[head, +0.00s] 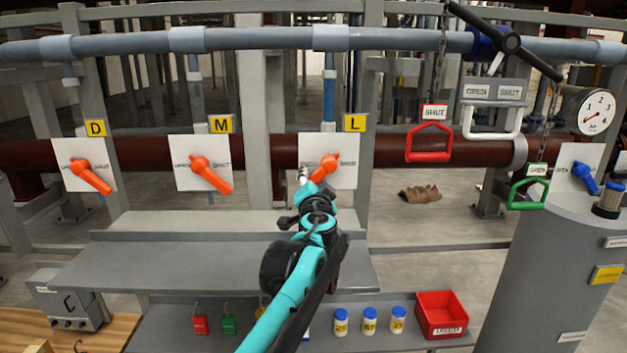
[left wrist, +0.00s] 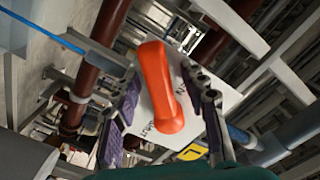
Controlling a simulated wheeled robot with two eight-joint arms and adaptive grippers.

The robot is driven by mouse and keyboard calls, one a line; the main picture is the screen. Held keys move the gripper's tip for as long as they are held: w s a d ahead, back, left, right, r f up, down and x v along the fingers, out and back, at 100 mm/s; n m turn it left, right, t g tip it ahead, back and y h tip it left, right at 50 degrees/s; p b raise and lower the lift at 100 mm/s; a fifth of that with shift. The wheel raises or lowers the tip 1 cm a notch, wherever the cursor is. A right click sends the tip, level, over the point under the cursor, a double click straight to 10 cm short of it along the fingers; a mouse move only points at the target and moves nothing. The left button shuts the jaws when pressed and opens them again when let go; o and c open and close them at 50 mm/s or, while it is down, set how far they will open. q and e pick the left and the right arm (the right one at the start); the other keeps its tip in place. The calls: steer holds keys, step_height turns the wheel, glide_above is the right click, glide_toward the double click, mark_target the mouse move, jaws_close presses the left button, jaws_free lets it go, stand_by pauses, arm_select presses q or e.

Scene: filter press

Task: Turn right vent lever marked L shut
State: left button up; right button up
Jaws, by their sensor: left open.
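The orange vent lever marked L (head: 326,166) sits on a white plate under a yellow L tag (head: 354,124). Its hub is at the upper right and its handle slants down and left, away from the SHUT word on the plate's right side. My left gripper (head: 306,188) is at the lower left of this plate and partly covers the handle's lower end. In the left wrist view the orange lever (left wrist: 160,92) lies between the two spread fingers of my left gripper (left wrist: 161,80), with gaps on both sides. My right gripper is not in view.
Similar orange levers marked D (head: 90,178) and M (head: 211,177) stand to the left, both slanting down right. A red handle (head: 430,155) hangs on a chain to the right. A grey shelf (head: 150,265) lies below the plates.

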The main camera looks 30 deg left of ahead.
arm_select(q)
jaws_close()
steer(key=shift+d, duration=0.1)
steer(key=n, duration=0.1)
steer(key=d+f+n+b, duration=0.1)
steer(key=n, duration=0.1)
steer(key=shift+w, duration=0.35)
steer(key=n, duration=0.1)
steer(key=d+n, duration=0.1)
steer(key=n, duration=0.1)
steer(key=w+n+b, duration=0.1)
steer(key=shift+d+f+n, duration=0.3)
steer(key=shift+d+n, duration=0.1)
steer(key=shift+w+d+r+n, duration=0.35)
steer(key=shift+d+n, duration=0.25)
steer(key=shift+n, duration=1.1)
steer(key=shift+w+d+r+n, duration=0.2)
steer(key=shift+w+d+n, duration=0.35)
steer(key=shift+n, duration=1.15)
steer(key=shift+w+d+r+n, duration=0.3)
steer(key=shift+d+n, duration=0.4)
steer(key=shift+n, duration=1)
